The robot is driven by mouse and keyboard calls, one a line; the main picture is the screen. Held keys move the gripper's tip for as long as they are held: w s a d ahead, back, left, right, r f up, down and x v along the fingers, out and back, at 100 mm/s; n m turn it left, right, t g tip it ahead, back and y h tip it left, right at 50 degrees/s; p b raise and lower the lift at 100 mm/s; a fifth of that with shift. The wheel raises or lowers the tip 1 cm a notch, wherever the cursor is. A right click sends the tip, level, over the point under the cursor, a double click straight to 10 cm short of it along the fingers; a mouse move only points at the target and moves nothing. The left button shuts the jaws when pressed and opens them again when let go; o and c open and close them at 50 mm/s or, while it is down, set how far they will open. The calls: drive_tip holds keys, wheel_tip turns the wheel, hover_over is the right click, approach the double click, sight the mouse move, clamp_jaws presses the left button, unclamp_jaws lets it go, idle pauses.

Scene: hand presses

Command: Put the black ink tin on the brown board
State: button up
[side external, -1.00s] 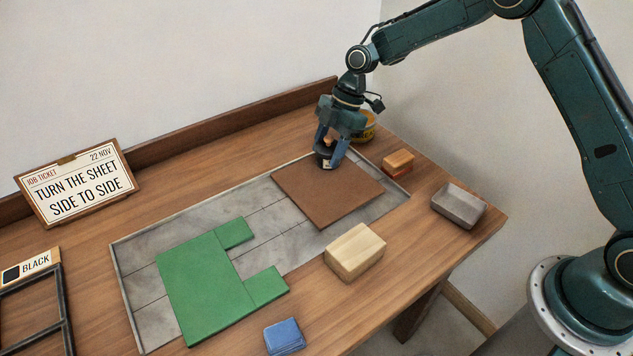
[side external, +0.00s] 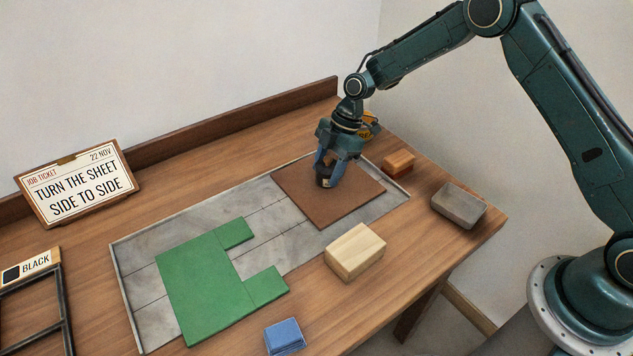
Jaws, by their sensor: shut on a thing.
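The black ink tin (side external: 324,180) is between the fingers of my gripper (side external: 328,174), which is shut on it. The tin looks upright, with a pale label partly showing; the fingers hide much of it. It is over the upper middle of the brown board (side external: 335,206). I cannot tell whether its base touches the board. The brown board lies flat on the right part of the grey stone slab (side external: 275,213).
A yellow tin (side external: 371,127) stands behind my gripper. An orange-brown block (side external: 398,163), a grey tray-like block (side external: 459,205), a pale wooden block (side external: 355,252) and a blue block (side external: 284,336) surround the slab. A green piece (side external: 205,285) lies on its left. A job ticket (side external: 77,183) stands left.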

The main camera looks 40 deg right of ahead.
drive_tip(key=shift+f, duration=0.1)
drive_tip(key=o, duration=1.1)
drive_tip(key=shift+o, duration=0.2)
drive_tip(key=v, duration=1.2)
